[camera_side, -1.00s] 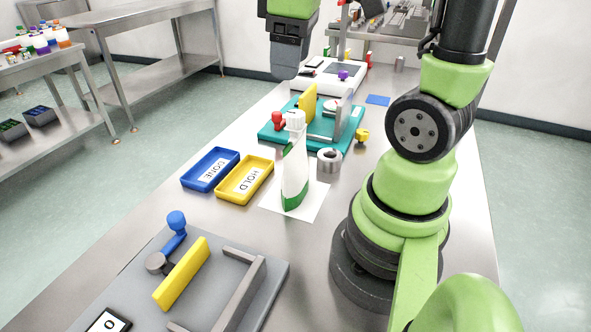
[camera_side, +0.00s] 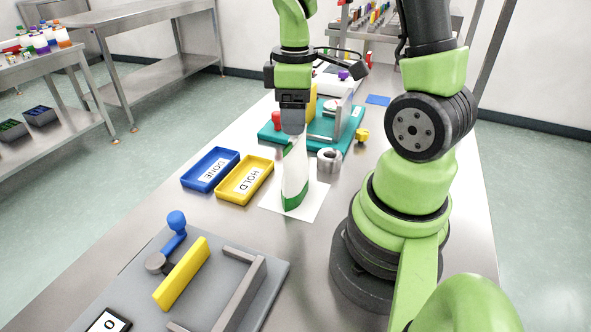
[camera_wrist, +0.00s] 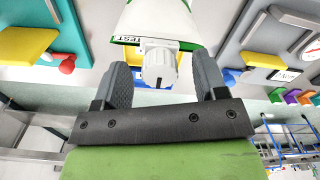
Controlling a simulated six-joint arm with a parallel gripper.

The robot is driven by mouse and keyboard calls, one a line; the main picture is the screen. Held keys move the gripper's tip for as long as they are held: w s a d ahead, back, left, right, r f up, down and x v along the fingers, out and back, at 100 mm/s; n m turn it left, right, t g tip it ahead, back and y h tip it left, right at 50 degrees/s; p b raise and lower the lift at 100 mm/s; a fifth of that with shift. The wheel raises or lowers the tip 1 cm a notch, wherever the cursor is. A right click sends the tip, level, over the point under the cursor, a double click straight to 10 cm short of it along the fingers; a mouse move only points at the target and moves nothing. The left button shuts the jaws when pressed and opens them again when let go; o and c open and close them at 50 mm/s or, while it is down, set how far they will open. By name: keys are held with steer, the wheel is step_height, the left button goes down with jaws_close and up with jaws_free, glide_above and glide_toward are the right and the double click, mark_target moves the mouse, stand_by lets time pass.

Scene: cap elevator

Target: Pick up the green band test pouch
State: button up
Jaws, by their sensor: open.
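The test pouch (camera_side: 295,178) is white with green edges and a green base. It stands upright on a white sheet (camera_side: 316,203) on the bench. Its white ribbed cap and green band with the word TEST show in the wrist view, where the pouch (camera_wrist: 160,22) fills the top middle. My gripper (camera_side: 293,128) is right above the pouch in the side view and hides its cap. In the wrist view my gripper (camera_wrist: 161,78) is open, with one grey finger on each side of the cap and a gap on both sides.
A blue DONE tray (camera_side: 210,169) and a yellow HOLD tray (camera_side: 244,180) lie left of the pouch. A metal ring (camera_side: 329,160) sits close at its right. A teal fixture (camera_side: 330,139) is behind, and a grey fixture plate (camera_side: 225,262) is in front.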

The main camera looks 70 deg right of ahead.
steer(key=shift+f, duration=0.5)
jaws_close()
steer(key=shift+r, duration=0.1)
step_height(320, 180, up, 10)
steer(key=shift+f, duration=0.1)
stand_by(0.4)
